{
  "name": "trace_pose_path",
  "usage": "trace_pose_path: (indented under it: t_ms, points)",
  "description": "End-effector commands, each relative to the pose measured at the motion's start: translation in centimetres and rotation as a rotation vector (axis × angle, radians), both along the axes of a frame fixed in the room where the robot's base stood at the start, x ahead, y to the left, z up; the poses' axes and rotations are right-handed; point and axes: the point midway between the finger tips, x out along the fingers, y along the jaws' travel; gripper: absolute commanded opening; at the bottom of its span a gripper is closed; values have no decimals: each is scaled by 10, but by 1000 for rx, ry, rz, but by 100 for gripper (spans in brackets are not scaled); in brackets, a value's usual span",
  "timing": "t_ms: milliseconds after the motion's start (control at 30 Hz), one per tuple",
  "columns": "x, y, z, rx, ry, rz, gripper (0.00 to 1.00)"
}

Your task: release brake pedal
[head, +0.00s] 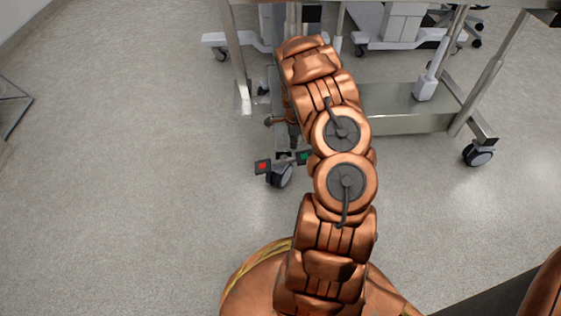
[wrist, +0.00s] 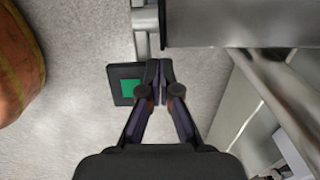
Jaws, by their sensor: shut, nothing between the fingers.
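A black pedal with a green pad (head: 304,157) sits low by a caster at the near left corner of a metal cart, partly behind my arm in the head view. A matching black pedal with a red pad (head: 263,167) is to its left, across the caster. In the wrist view the green pedal (wrist: 130,86) lies just left of my fingertips, and its right part is hidden behind them. My gripper (wrist: 159,76) is shut and empty. I cannot tell whether its tips touch the pedal. The gripper is hidden in the head view.
The caster wheel (head: 281,175) stands between the pedals. The metal cart (head: 400,108) has a lower shelf and another caster (head: 478,155) at the right. A metal beam (wrist: 240,22) is close above the fingers in the wrist view. The floor at left (head: 130,190) is clear.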

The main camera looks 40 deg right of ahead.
Motion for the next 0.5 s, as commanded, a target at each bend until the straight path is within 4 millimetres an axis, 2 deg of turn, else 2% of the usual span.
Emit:
trace_pose_path:
  t_ms: [500]
  points:
    - [0,0,-6,0,0,0,0]
